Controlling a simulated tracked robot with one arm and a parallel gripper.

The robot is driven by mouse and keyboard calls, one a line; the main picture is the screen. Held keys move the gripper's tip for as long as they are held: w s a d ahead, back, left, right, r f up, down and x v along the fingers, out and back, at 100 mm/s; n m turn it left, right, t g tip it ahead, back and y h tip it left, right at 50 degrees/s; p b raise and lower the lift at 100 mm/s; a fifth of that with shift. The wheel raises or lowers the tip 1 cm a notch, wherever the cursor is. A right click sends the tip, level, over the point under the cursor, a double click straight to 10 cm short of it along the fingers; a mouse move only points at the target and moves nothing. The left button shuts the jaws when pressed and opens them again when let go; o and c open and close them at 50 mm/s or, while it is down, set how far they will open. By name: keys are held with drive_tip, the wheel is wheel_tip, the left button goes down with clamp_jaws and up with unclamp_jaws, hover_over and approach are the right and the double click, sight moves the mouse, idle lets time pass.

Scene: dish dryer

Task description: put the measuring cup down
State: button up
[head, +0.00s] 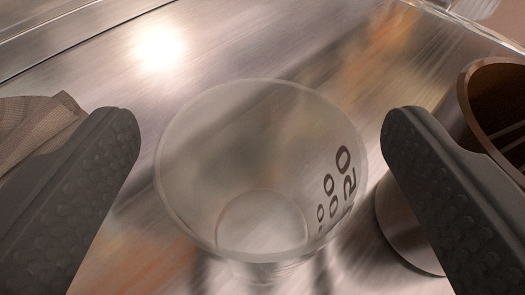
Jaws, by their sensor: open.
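The clear measuring cup (262,225) stands upright on a brushed metal surface, in the middle of the head view. Dark markings show on its right wall, and it looks empty. My gripper (261,140) is open, with one dark textured finger on each side of the cup. A gap shows between each finger and the cup's wall, so the fingers do not appear to touch it. The cup's lowest edge is near the bottom of the picture.
A metal container with a brown rim (468,85) stands close on the right, partly behind my right finger. A brownish cloth (35,130) lies at the left, partly behind my left finger. The metal surface (235,45) beyond the cup is clear.

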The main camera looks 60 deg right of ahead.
drive_tip(key=shift+b+x, duration=0.35)
drive_tip(key=shift+x, duration=1.15)
drive_tip(key=shift+c, duration=0.3)
drive_tip(key=c, duration=1.1)
